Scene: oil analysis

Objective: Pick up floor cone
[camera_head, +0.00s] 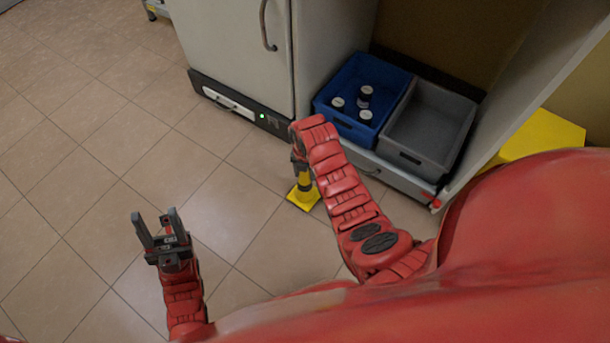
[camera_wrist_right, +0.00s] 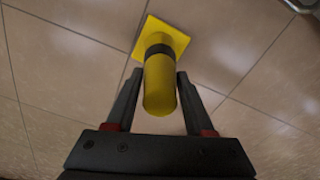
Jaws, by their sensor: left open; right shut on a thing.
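The floor cone (camera_head: 304,194) is yellow with a dark band and a square yellow base, standing on the tiled floor below my right arm in the head view. My right arm hides its upper part there. In the right wrist view the cone (camera_wrist_right: 160,88) is between the two fingers of my right gripper (camera_wrist_right: 157,95), which is shut on it near its top. Whether the base touches the floor is hard to tell. My left gripper (camera_head: 159,229) is open and empty, over the floor at the lower left of the head view.
A blue crate (camera_head: 384,72) with several dark, white-capped bottles and an empty grey crate (camera_head: 436,120) sit on a low shelf at the right. A white cabinet (camera_head: 236,50) stands behind the cone. A yellow object (camera_head: 545,134) is at far right. Floor at left is clear.

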